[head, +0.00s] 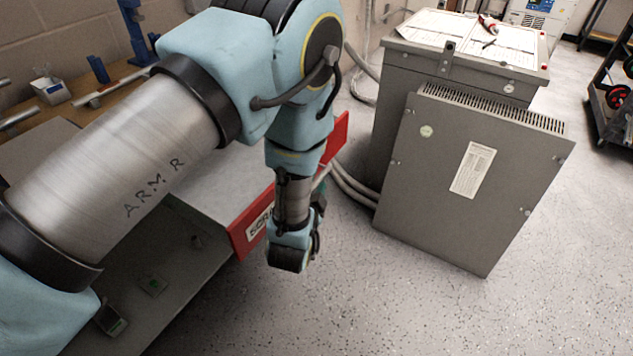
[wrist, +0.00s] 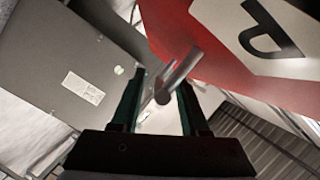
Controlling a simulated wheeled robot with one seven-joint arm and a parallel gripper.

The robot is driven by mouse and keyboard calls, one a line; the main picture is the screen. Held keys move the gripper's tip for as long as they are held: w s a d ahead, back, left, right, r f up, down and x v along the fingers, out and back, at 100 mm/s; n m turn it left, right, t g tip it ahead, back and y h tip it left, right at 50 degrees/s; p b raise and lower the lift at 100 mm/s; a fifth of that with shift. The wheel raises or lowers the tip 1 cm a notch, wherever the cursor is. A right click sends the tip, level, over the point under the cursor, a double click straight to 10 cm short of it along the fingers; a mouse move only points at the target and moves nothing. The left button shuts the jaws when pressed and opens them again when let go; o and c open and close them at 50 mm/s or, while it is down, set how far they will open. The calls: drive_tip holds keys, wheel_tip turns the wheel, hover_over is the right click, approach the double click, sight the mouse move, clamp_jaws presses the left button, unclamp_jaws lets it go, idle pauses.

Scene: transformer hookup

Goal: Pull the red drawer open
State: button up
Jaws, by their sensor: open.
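The red drawer front (head: 338,132) runs along the edge of the grey bench in the head view, partly behind my arm. It carries a white label with dark letters. In the wrist view the red front (wrist: 185,38) fills the upper right, with a large letter P on its label. A silver bar handle (wrist: 180,72) stands out from it. My gripper (wrist: 161,84) is open, with its dark green fingers on either side of the handle's near end. I cannot tell whether either finger touches it. In the head view my wrist hides most of the gripper.
A grey transformer cabinet (head: 470,175) stands to the right, with papers and a red-handled tool (head: 488,24) on top. Pale cables (head: 355,188) run beside it. A dark cart (head: 610,95) is at far right. The speckled floor in front is clear.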

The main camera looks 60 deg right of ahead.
drive_tip(key=b+v, duration=0.2)
drive_tip(key=v, duration=0.8)
drive_tip(key=shift+a+b, duration=0.3)
drive_tip(key=shift+b, duration=0.05)
drive_tip(key=shift+s+r, duration=0.1)
